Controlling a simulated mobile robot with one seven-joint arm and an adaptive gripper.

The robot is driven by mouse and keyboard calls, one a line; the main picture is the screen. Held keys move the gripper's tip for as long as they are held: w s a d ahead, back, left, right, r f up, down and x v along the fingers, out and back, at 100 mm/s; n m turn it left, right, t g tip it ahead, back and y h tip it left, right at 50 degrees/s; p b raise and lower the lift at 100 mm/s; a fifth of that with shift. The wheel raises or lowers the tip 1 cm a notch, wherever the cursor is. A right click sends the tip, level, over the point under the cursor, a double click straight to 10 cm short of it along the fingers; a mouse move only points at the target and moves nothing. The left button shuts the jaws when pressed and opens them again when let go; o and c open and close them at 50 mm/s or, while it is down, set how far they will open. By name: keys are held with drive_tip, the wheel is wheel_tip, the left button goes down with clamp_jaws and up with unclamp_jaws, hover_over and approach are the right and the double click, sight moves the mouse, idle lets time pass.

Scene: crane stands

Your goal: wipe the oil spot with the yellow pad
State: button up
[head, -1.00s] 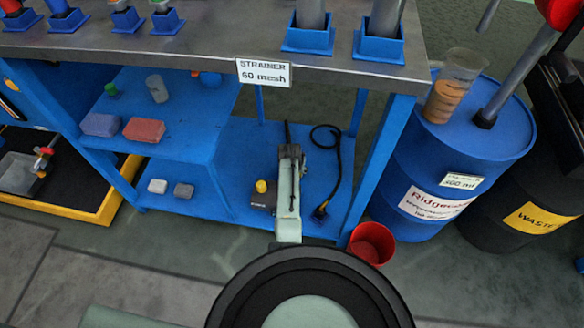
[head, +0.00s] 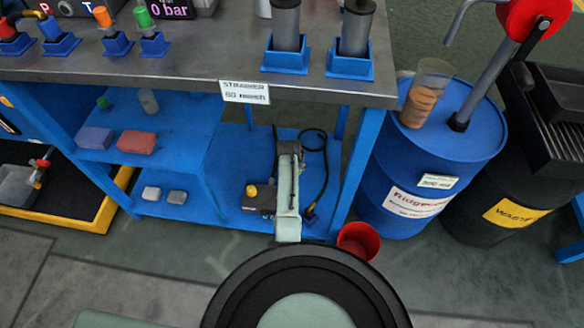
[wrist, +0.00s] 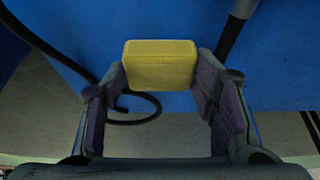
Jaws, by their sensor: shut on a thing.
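The yellow pad (wrist: 160,62) is between the fingertips of my gripper (wrist: 161,76) in the wrist view, gripped by its two sides. Below and behind it are a blue surface and a dark cable. In the head view my arm reaches down toward the blue lower shelf, and my fingers and the pad cannot be made out there. I cannot make out the oil spot in either view.
A steel-topped bench (head: 150,68) with blue shelves stands ahead. A dark box with a yellow knob (head: 252,190) is beside my arm. A red bucket (head: 358,241), a blue drum (head: 425,165) and a black waste drum (head: 510,200) stand right. Floor in front is clear.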

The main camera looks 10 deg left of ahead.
drive_tip(key=shift+r+p, duration=0.7)
drive_tip(key=shift+r, duration=0.55)
drive_tip(key=w+d+r+m+b, duration=0.1)
drive_tip(key=w+d+r+b, duration=0.15)
drive_tip(key=w+r, duration=0.6)
drive_tip(key=w+d+r+m+h+b, duration=0.1)
drive_tip(key=w+d+r+m+b, duration=0.2)
drive_tip(key=r, duration=0.4)
drive_tip(key=w+d+r+m+h+b, duration=0.1)
drive_tip(key=d+r+m+b, duration=0.1)
drive_tip(key=d+r+b, duration=0.45)
drive_tip(key=s+a+f+m+b, duration=0.2)
drive_tip(key=s+f, duration=0.8)
drive_tip(key=s, duration=0.3)
drive_tip(key=s+a+f+m+g+h+b, duration=0.1)
drive_tip(key=s+a+f+m+b, duration=0.1)
drive_tip(key=s+f, duration=0.8)
drive_tip(key=s+b, duration=0.1)
drive_tip(key=s, duration=0.2)
drive_tip(key=shift+f+g, duration=0.3)
drive_tip(key=shift+f, duration=0.05)
